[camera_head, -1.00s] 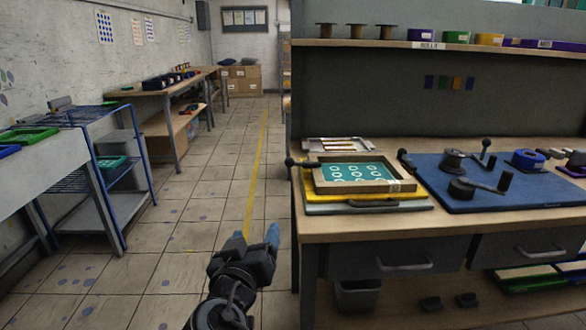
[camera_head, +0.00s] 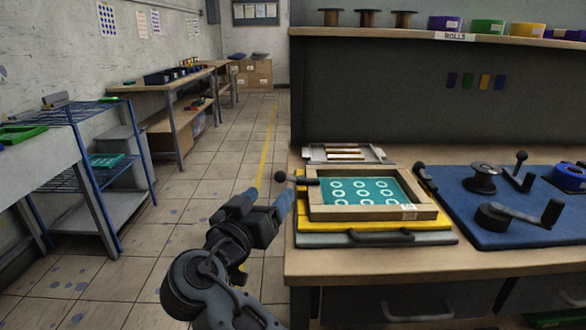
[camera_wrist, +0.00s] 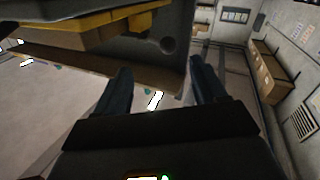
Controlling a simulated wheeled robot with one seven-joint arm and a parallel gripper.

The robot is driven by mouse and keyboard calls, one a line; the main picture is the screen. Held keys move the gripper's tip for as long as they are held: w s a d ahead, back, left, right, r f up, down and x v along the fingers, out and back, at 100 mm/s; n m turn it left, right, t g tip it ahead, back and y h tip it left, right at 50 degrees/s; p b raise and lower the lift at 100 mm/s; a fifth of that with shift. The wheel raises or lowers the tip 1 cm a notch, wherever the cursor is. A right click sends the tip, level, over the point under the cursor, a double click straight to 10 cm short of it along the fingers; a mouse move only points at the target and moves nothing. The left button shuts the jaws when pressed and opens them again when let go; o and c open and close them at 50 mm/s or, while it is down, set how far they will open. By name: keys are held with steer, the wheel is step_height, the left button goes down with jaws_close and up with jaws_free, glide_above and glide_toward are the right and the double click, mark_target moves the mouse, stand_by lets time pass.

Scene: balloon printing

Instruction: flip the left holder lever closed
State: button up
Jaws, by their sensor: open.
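The left holder lever (camera_head: 285,178) is a dark rod with a round ball knob. It sticks out to the left from the wooden screen frame (camera_head: 430,212), past the bench's left edge. The frame holds a teal sheet with white rings (camera_head: 365,190) and lies on a yellow and grey base (camera_head: 325,226). My gripper (camera_head: 268,194) is open and empty, just left of the bench, below and slightly left of the lever knob and apart from it. In the wrist view my two fingers (camera_wrist: 162,82) are spread, with a dark round shape above them that I cannot identify for sure.
A right holder lever (camera_head: 424,176) stands at the frame's right side. A metal tray (camera_head: 346,153) is behind the frame. The aisle floor (camera_head: 215,160) left of the bench is clear.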

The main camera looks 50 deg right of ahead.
mark_target(285, 178)
steer(key=shift+p+x, duration=0.45)
steer(key=shift+x, duration=3.85)
steer(key=shift+c, duration=0.5)
steer(key=shift+f, duration=0.1)
steer(key=c, duration=0.8)
